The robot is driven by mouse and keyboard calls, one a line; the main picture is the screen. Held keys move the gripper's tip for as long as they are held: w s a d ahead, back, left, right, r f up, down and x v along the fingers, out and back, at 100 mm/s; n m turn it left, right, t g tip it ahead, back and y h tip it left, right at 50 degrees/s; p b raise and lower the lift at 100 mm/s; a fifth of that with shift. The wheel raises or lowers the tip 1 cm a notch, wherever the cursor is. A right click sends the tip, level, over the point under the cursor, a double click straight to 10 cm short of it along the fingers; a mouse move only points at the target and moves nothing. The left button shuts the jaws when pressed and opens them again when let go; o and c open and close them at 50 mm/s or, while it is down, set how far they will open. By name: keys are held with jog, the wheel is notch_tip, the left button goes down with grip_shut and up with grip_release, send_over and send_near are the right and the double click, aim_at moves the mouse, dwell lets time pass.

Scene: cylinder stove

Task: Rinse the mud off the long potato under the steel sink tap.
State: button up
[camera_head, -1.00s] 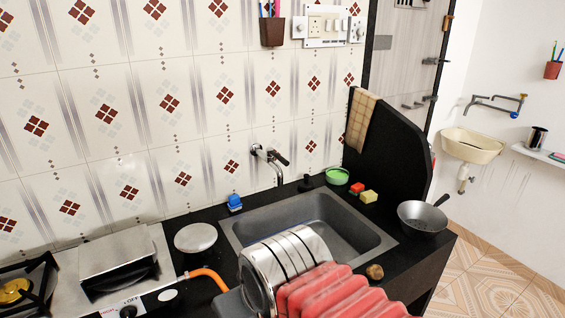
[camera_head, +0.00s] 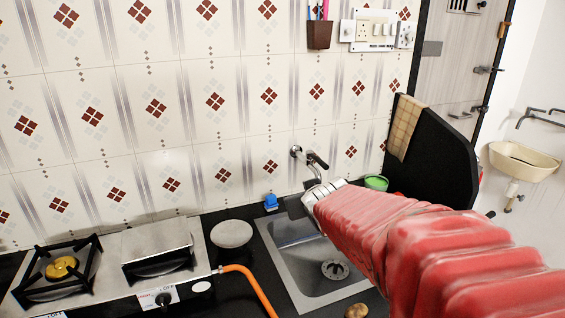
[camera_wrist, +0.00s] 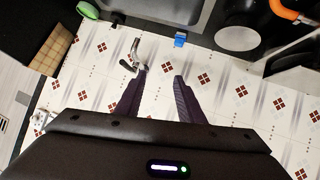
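The brown potato (camera_head: 357,311) lies on the black counter in front of the sink, at the bottom edge of the head view. The steel tap (camera_head: 308,165) is on the tiled wall above the grey steel sink (camera_head: 275,262). My gripper (camera_wrist: 160,85) is open and empty, its two dark fingers apart. In the head view, its dark end (camera_head: 297,206) shows just below the tap, with my red-sleeved arm reaching over the sink's right side. The tap also shows in the wrist view (camera_wrist: 133,56), beyond the left finger. I cannot tell whether water runs.
A blue item (camera_head: 271,202) and a round pale lid (camera_head: 232,234) stand left of the sink. A green bowl (camera_head: 376,183) sits at its right, by a black partition (camera_head: 440,155). A gas stove (camera_head: 125,270) with an orange hose (camera_head: 250,283) is at the left.

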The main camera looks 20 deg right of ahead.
jog(key=w+d+f+n+t, duration=0.1)
jog(key=w+d+t, duration=0.2)
jog(key=w+d, duration=0.6)
jog(key=n+t+y, duration=0.2)
jog(key=t+y, duration=0.1)
jog(key=t, duration=0.1)
send_near(323, 165)
jog(key=s, duration=0.3)
jog(key=shift+w+d+f, duration=0.2)
jog(key=shift+d+f, duration=0.2)
jog(key=w, duration=1.3)
jog(key=shift+w+d, duration=0.35)
jog(key=shift+w, duration=0.05)
jog(key=shift+c, duration=0.5)
grip_shut()
